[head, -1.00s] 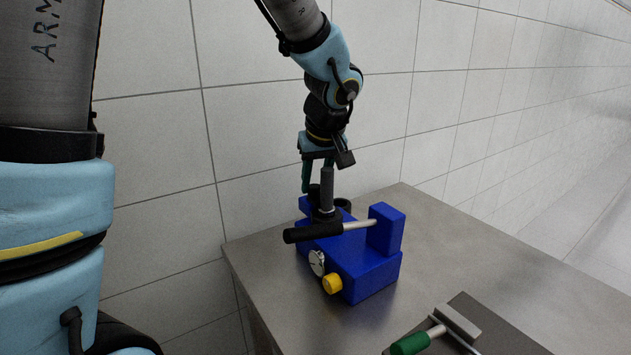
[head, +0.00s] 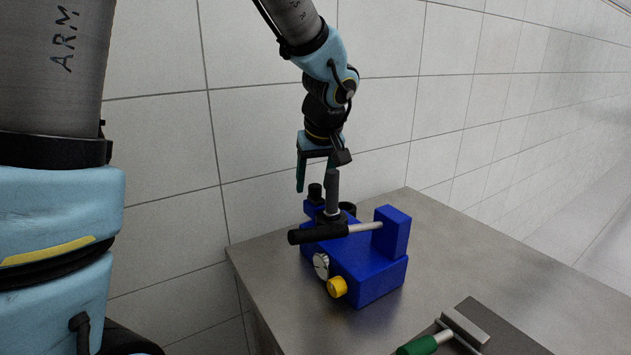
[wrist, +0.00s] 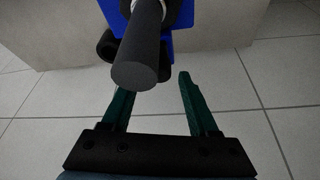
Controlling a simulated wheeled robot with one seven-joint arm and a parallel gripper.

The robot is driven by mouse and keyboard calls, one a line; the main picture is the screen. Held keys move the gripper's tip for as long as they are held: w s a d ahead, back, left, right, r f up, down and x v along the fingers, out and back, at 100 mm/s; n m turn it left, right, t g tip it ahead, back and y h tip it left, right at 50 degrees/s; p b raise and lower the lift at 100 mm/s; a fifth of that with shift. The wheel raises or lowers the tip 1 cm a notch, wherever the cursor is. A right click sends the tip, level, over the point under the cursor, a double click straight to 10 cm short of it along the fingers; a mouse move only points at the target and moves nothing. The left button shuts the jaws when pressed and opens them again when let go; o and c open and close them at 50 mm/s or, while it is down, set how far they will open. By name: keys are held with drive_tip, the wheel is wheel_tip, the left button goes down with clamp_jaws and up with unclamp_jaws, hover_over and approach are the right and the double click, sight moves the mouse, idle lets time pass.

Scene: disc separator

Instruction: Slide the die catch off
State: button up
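A blue machine body (head: 372,281) stands on the metal table. It carries an upright dark post (head: 332,190), a cross lever with a black grip (head: 315,235), a round dial (head: 321,265) and a yellow knob (head: 337,287). I cannot tell which part is the die catch. My gripper (head: 316,184) is open, pointing down at the top of the post. In the wrist view, the post's grey end (wrist: 142,70) looms near the fingertips and hides part of the left finger. My gripper (wrist: 152,88) shows a wide, empty gap there.
The metal table (head: 460,240) has free room to the right of the machine. A green-handled tool (head: 418,346) lies on a dark plate at the front right. A tiled wall (head: 265,150) stands close behind.

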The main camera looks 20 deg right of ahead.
drive_tip(key=shift+o, duration=0.2)
drive_tip(key=b+v, duration=0.1)
drive_tip(key=v, duration=0.9)
drive_tip(key=shift+s+r, duration=0.25)
drive_tip(key=shift+r, duration=0.1)
drive_tip(key=w+a+f+g, duration=0.25)
drive_tip(key=a+f, duration=0.65)
drive_tip(key=a, duration=0.5)
drive_tip(key=s+a+f, duration=0.2)
drive_tip(key=a+f, duration=0.2)
drive_tip(key=a, duration=0.3)
drive_tip(key=s+a+f, duration=0.2)
drive_tip(key=a+f, duration=0.3)
drive_tip(key=a, duration=0.3)
